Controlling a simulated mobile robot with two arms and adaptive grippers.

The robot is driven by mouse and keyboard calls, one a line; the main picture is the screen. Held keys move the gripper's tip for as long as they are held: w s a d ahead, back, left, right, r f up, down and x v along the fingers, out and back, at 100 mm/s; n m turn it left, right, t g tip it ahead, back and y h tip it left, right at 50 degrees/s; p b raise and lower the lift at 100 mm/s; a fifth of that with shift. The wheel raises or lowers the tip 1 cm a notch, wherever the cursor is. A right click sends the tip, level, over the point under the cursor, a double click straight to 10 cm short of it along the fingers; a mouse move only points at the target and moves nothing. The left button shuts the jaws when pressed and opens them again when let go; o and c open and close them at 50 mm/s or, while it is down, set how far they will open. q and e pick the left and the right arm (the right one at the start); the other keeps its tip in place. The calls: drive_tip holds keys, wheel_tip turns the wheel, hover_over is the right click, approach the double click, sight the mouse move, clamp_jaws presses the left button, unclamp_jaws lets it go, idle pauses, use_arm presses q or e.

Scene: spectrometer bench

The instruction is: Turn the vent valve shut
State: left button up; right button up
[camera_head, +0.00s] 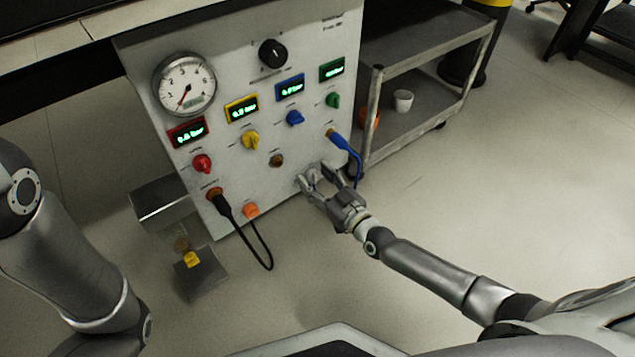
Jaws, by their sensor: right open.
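The grey-white panel (232,185) carries a red knob (202,163), a yellow knob (250,140), a blue knob (295,117), a green knob (332,99) and a black knob (272,53). The labels are too small to read, so I cannot tell which fitting is the vent valve. My right gripper (313,177) is open at the panel's lower right, its fingers spread close to the panel face. The fingers hide that part of the panel, and I cannot tell whether they touch anything. My left arm shows at the left edge; its gripper is out of view.
A dial gauge (185,85) sits at the panel's upper left. A blue cable (354,155) hangs just beside my right gripper, and a black cable (257,245) loops below the panel. A grey cart (425,52) with a white cup (403,100) stands right.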

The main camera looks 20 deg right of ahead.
drive_tip(key=c, duration=1)
